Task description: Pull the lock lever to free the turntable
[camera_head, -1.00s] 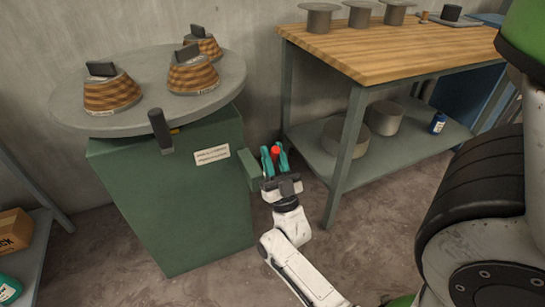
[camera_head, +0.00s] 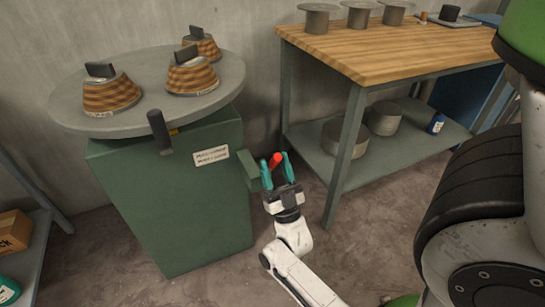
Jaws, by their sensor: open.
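The turntable (camera_head: 215,108) is a grey disc on top of a green cabinet (camera_head: 180,205). A dark handle (camera_head: 160,131) hangs at its front edge. The lock lever has a red knob (camera_head: 275,161) and sits by a small green box (camera_head: 248,171) on the cabinet's right side. My gripper (camera_head: 275,167) is open, with its teal fingers on either side of the red knob in this view. I cannot tell whether the fingers touch it. The lever's lower part is hidden behind the gripper.
Several woven bowl-like pieces (camera_head: 110,95) with dark blocks stand on the turntable. A wooden-topped workbench (camera_head: 390,50) is to the right, its leg (camera_head: 345,155) near my gripper. A shelf with a cardboard box (camera_head: 14,230) is at the left. Bare floor lies in front.

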